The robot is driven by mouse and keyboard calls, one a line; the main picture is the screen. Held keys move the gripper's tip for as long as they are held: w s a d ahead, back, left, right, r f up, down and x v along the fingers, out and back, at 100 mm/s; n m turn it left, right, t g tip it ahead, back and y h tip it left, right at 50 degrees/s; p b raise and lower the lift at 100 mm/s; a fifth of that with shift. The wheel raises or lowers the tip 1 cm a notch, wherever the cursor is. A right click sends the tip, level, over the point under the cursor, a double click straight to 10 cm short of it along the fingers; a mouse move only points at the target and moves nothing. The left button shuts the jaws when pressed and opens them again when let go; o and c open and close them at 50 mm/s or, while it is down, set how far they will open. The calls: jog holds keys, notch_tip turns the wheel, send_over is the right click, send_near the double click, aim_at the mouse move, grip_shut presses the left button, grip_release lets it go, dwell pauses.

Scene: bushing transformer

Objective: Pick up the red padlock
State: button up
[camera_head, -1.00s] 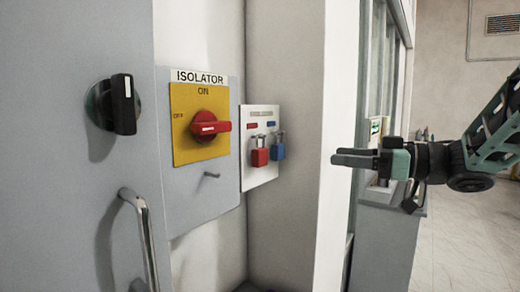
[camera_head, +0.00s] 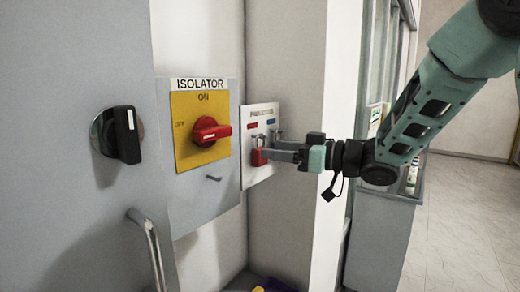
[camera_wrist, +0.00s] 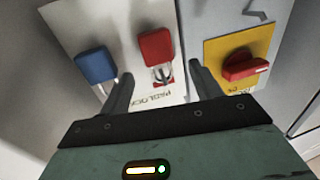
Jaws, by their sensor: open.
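The red padlock (camera_head: 259,157) hangs on the white padlock board (camera_head: 258,181) to the right of the isolator panel. In the wrist view the red padlock (camera_wrist: 156,47) lies between and beyond my open fingers, apart from them as far as I can tell. My gripper (camera_head: 270,153) reaches in from the right, its fingertips close to the red padlock and partly over the board. The blue padlock (camera_wrist: 96,65) hangs beside the red one, near the left finger in the wrist view; in the head view my gripper hides it.
The isolator's red handle (camera_head: 209,131) on its yellow plate (camera_head: 197,152) stands left of the board. A black knob (camera_head: 128,134), a small peg (camera_head: 214,178) and a metal door handle (camera_head: 149,246) stick out further left. A wall edge (camera_head: 328,230) rises right of the board.

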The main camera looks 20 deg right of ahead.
jog(key=shift+p+x, duration=0.45)
jog(key=shift+x, duration=1.05)
jog(key=c, duration=1.1)
jog(key=shift+r, duration=0.1)
jog(key=shift+r+b, duration=0.35)
jog(key=shift+r, duration=0.05)
jog(key=shift+d+r, duration=0.1)
jog(key=shift+r, duration=0.25)
jog(key=r+b+v, duration=0.1)
jog(key=b+v, duration=0.3)
jog(key=v, duration=1.4)
